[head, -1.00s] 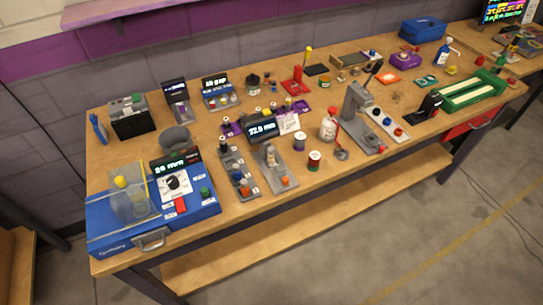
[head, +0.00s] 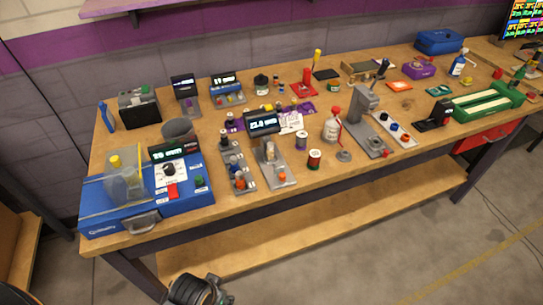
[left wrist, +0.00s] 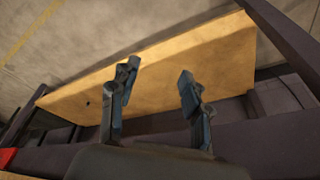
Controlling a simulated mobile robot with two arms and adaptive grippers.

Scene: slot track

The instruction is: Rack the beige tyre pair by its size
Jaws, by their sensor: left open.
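A small beige piece (head: 268,150), apparently the tyre pair, sits upright on a grey gauge stand (head: 274,178) below a lit display (head: 263,122). It is too small to make out clearly. A dark grey rack (head: 231,158) just left of the stand holds several small pieces, one of them orange. My left gripper (left wrist: 158,82) is open and empty in the left wrist view, over the lower wooden shelf (left wrist: 150,75). Part of my left arm shows at the bottom of the head view, in front of the bench and well away from the beige piece. My right gripper is not in view.
A blue machine (head: 150,206) with a clear guard stands at the bench's left front. Spools (head: 314,160), a white bottle (head: 332,126) and a grey press (head: 366,118) stand right of the gauge. The bench's front edge and lower shelf (head: 320,220) lie clear.

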